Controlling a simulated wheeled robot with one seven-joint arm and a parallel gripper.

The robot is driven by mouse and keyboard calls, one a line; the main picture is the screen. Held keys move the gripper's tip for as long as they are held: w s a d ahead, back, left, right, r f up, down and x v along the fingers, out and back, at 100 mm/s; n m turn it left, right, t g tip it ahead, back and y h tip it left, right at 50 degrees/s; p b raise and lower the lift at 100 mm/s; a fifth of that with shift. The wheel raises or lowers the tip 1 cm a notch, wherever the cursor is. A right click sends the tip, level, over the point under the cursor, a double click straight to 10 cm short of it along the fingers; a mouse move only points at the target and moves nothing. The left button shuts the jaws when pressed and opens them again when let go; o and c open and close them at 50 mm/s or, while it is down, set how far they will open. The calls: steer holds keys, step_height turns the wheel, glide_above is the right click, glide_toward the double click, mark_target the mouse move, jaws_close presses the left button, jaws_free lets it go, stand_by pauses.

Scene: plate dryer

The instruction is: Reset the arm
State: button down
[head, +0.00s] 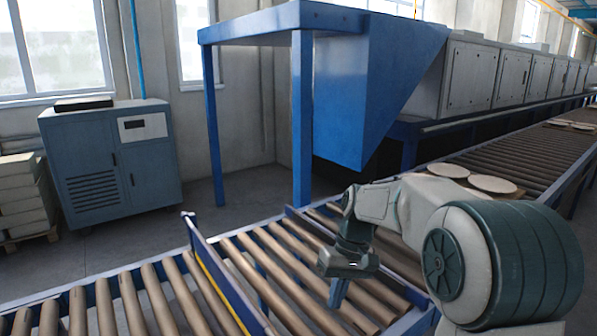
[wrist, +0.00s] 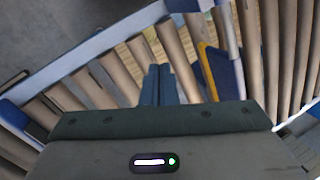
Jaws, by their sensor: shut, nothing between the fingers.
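My gripper (head: 338,292) hangs at the end of my arm over the near roller conveyor (head: 262,262) in the head view, fingers pointing down. In the wrist view its two blue fingers (wrist: 158,84) are side by side and closed together, with nothing between them. Wooden rollers (wrist: 175,50) lie beneath the fingertips. The arm is bent, reaching from the right side of the head view. I cannot tell the exact gap between the fingertips and the rollers.
A blue barrier plate with a yellow strip (head: 215,278) divides the rollers left of my gripper. Several round plates (head: 492,184) lie on the conveyor at right. A blue dryer hood (head: 362,85) stands behind. A grey-blue cabinet (head: 112,160) is at left, with open floor before it.

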steer(key=s+d+r+m+t+h+p, duration=0.1)
steer(key=s+d+t, duration=0.1)
steer(key=s, duration=0.8)
steer(key=s+d+r+m+t+h+p, duration=0.1)
steer(key=s+d+m+t, duration=0.1)
steer(key=s+d, duration=0.3)
steer(key=s+t, duration=0.1)
steer(key=s, duration=0.3)
steer(key=shift+s+h, duration=0.3)
steer(key=shift+s, duration=0.1)
